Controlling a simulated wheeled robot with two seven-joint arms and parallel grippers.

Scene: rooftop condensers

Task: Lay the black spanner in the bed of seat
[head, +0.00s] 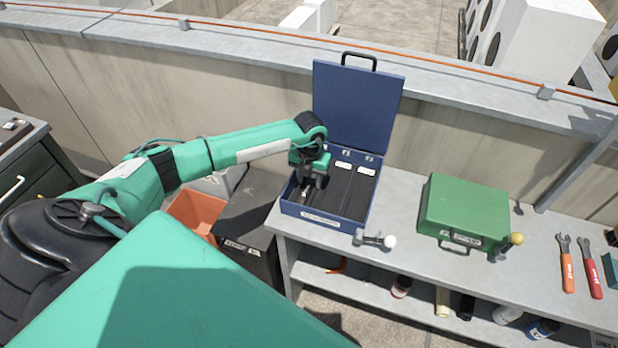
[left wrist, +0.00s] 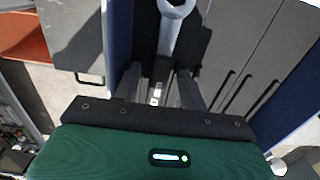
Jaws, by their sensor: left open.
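The blue case (head: 325,229) stands open on the bench with its lid up. It holds dark, long beds side by side, with small white labels. My left gripper (head: 314,180) is inside the case over its left bed, pointing down. In the left wrist view, my left gripper (left wrist: 158,86) is open, its fingers on either side of a spanner. The spanner (left wrist: 173,35) lies lengthwise in the dark left bed; its ring end and shaft look grey in the light. Its lower part is largely hidden by the gripper. The beds (left wrist: 240,50) to the right look empty. My right gripper is not in view.
A closed green case (head: 465,208) stands right of the blue case. Clamps with a white knob (head: 389,241) and a yellow knob (head: 516,239) sit near the bench's front edge. Orange-handled (head: 567,268) and red-handled (head: 591,270) tools lie at right. An orange bin (head: 192,212) is at left.

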